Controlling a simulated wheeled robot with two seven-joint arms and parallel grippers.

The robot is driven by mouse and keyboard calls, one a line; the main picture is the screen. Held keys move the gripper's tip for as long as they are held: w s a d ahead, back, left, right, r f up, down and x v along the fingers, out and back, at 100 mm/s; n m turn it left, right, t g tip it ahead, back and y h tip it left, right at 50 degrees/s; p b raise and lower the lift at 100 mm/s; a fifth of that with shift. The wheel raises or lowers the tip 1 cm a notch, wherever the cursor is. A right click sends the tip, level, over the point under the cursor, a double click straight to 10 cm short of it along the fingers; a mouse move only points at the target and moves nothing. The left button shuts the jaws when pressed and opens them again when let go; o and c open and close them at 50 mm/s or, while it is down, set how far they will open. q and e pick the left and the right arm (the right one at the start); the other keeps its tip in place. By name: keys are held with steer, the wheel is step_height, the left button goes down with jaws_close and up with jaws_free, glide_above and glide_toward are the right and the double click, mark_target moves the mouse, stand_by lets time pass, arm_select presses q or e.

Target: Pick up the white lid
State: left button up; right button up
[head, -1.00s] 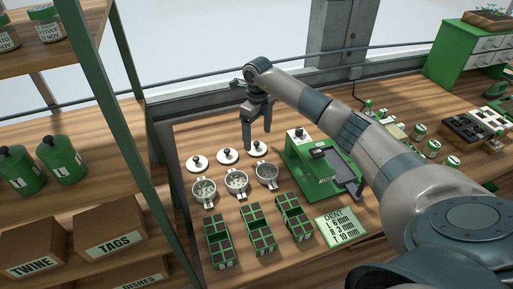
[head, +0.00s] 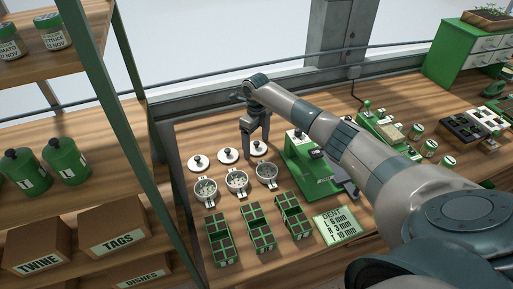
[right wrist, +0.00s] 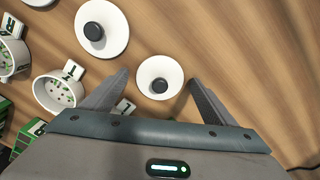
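Three round white lids with dark knobs lie in a row on the wooden bench: a left lid (head: 198,162), a middle lid (head: 228,156) and a right lid (head: 259,151). My right gripper (head: 255,146) is open and empty, pointing down over the right lid and partly hiding it. In the right wrist view, the right lid (right wrist: 160,88) lies between the spread fingertips, with its knob near the middle of the gap. The middle lid (right wrist: 102,40) lies to the upper left there. I cannot tell how high the fingertips are above the bench. My left gripper is not in view.
Several strainer-like cups (head: 237,181) stand in front of the lids, with green seed trays (head: 259,230) nearer. A green machine (head: 305,165) stands close to the right of the gripper. A shelf rack (head: 118,130) rises on the left.

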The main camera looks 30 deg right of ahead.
mark_target(256, 142)
steer(key=c, duration=0.9)
steer(key=shift+r, duration=0.1)
steer(key=shift+c, duration=0.2)
steer(key=shift+r+b, duration=0.35)
steer(key=shift+r, duration=0.15)
step_height(256, 142, up, 9)
steer(key=b, duration=0.3)
